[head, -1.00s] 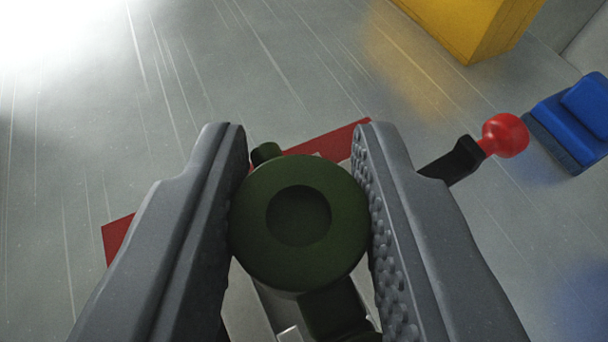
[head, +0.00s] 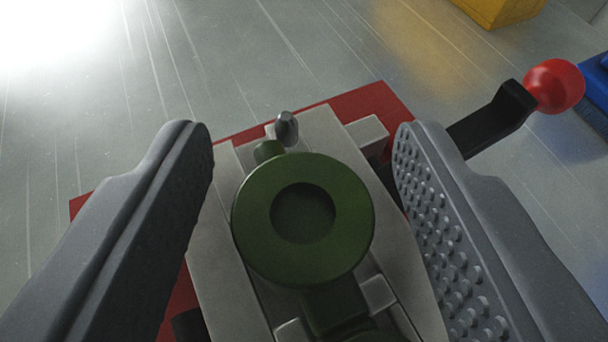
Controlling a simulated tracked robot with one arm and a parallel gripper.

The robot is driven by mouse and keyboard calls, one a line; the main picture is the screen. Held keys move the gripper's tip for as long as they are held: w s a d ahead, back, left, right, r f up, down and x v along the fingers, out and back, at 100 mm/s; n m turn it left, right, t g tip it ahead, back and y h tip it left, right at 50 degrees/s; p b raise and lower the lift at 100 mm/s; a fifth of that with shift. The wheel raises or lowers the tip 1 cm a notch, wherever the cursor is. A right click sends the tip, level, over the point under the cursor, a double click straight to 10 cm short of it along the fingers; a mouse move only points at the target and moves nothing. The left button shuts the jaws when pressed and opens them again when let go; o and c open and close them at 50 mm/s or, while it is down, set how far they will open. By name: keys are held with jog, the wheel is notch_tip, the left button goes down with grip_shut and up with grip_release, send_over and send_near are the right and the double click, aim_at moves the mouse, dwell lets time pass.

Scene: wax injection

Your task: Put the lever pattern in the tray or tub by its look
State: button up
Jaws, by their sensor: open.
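The green lever pattern (head: 352,230) lies on the grey metal die (head: 222,245), its round end with a recessed centre facing up. My gripper (head: 305,150) is open, with one finger on each side of the round end and a clear gap to both. The pattern's far part runs down and is cut off by the bottom edge of the view. No tray or tub can be made out for certain.
The die sits on a red base (head: 372,101). A black crank with a red knob (head: 554,86) sticks out at the right, close to the right finger. A yellow block (head: 500,10) and a blue object (head: 592,98) stand on the grey surface at upper right.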

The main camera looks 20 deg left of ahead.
jog(key=shift+b, duration=0.3)
jog(key=p+v, duration=0.3)
jog(key=v, duration=1.1)
jog(key=shift+f, duration=0.1)
